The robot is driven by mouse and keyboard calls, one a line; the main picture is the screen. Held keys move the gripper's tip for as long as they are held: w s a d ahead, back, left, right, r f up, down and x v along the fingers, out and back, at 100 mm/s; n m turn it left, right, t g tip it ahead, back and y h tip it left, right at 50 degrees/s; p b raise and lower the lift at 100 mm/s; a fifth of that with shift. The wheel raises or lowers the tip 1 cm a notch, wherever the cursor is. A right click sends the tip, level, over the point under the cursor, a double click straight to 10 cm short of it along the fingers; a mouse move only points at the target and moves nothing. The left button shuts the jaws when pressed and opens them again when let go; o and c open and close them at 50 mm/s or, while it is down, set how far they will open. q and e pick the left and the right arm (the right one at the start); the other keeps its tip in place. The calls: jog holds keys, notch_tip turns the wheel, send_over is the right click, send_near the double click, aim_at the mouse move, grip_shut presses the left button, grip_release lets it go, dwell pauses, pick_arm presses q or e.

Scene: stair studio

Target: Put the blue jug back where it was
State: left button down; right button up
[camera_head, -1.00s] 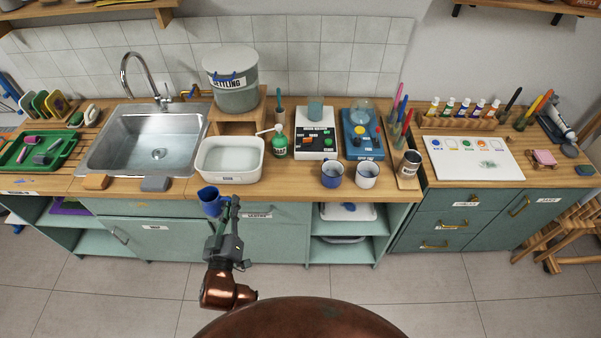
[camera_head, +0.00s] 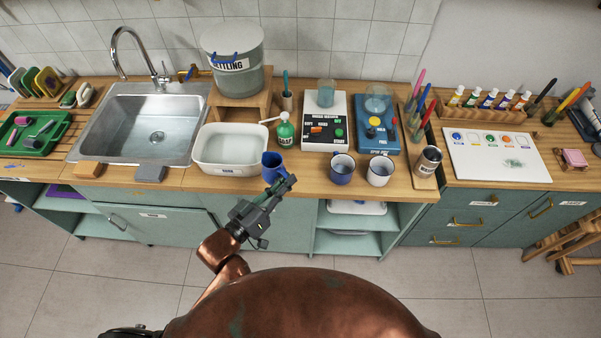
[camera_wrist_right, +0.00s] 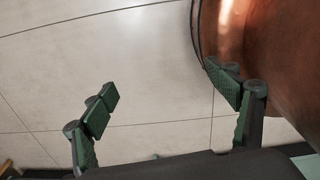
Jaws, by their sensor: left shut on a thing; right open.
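The blue jug (camera_head: 271,167) is at the counter's front edge in the head view, just right of the white basin. My left gripper (camera_head: 280,187) is shut on it from the front, with the fingers partly hiding the jug. The jug looks roughly upright; I cannot tell whether it touches the counter. My right gripper (camera_wrist_right: 170,105) shows only in the right wrist view. It is open and empty, over the tiled floor beside my copper body.
The white basin (camera_head: 229,167), green soap bottle (camera_head: 285,130) and two enamel mugs (camera_head: 342,168) (camera_head: 380,170) stand near the jug. The steel sink (camera_head: 150,125) is farther left. A lidded bucket (camera_head: 236,60) stands on a wooden riser behind. Bare counter (camera_head: 310,175) lies right of the jug.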

jog(key=o, duration=0.4)
jog(key=w, duration=0.3)
jog(key=shift+a+f+b, duration=0.1)
jog(key=shift+f+b, duration=0.1)
jog(key=shift+b, duration=0.1)
pick_arm(q)
jog(key=w+d+f, duration=0.2)
jog(key=w+f, duration=0.2)
jog(key=w+d+f+b, duration=0.1)
jog(key=w+d+f, duration=0.1)
jog(key=w+f, duration=0.1)
jog(key=w+d+f, duration=0.2)
jog(key=w+f, duration=0.2)
jog(key=f, duration=0.1)
jog(key=shift+w+d+f, duration=0.15)
jog(key=shift+w+f, duration=0.15)
jog(key=shift+f, duration=0.05)
pick_arm(e)
jog(key=shift+o, duration=0.2)
jog(key=shift+s+a+f, duration=0.1)
jog(key=shift+s+f, duration=0.65)
jog(key=shift+f, duration=0.05)
pick_arm(q)
jog(key=c, duration=2.5)
grip_release()
jog(key=shift+f, duration=0.1)
jog(key=o, duration=0.5)
jog(key=shift+c, duration=0.2)
